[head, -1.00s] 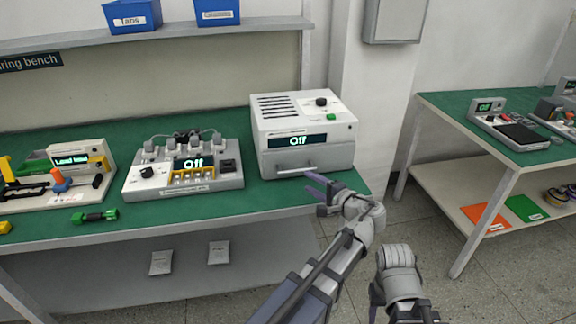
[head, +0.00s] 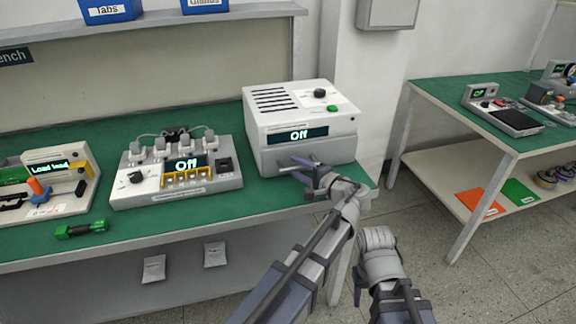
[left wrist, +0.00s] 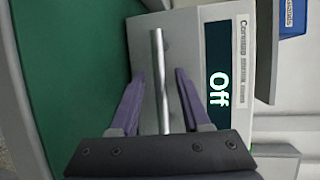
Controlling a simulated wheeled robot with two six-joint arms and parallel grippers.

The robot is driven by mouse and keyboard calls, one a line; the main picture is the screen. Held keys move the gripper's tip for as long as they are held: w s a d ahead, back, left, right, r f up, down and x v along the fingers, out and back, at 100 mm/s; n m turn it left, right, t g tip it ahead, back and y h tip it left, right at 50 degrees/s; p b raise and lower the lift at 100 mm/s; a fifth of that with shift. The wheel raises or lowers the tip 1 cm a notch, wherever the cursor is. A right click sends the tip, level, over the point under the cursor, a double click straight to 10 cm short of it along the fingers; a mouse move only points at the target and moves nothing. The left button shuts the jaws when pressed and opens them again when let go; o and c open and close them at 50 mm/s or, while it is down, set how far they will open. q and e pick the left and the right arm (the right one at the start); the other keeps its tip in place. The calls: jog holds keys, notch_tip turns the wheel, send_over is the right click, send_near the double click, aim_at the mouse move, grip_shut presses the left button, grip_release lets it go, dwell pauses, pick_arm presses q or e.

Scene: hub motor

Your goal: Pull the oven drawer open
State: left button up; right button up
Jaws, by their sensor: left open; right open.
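The oven (head: 300,115) is a white and grey box with an "Off" display on the green bench. Its drawer front (head: 268,158) is below the display and looks shut. The drawer handle (head: 285,170) is a thin metal bar, partly covered by my fingers. My left gripper (head: 297,167) is open at the handle. In the left wrist view the handle (left wrist: 159,80) runs lengthwise between the two purple fingers, with a gap on each side. My right gripper (head: 360,282) is open and empty, low in front of the bench, its fingers mostly hidden.
A grey charger-like unit (head: 178,172) reading "Off" stands left of the oven. A green dumbbell-shaped part (head: 82,229) lies near the bench's front edge. A second green table (head: 440,95) stands at the right. Open floor (head: 410,215) lies between the tables.

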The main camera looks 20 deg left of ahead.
pick_arm(q)
grip_shut()
dwell(0.4)
dwell(1.1)
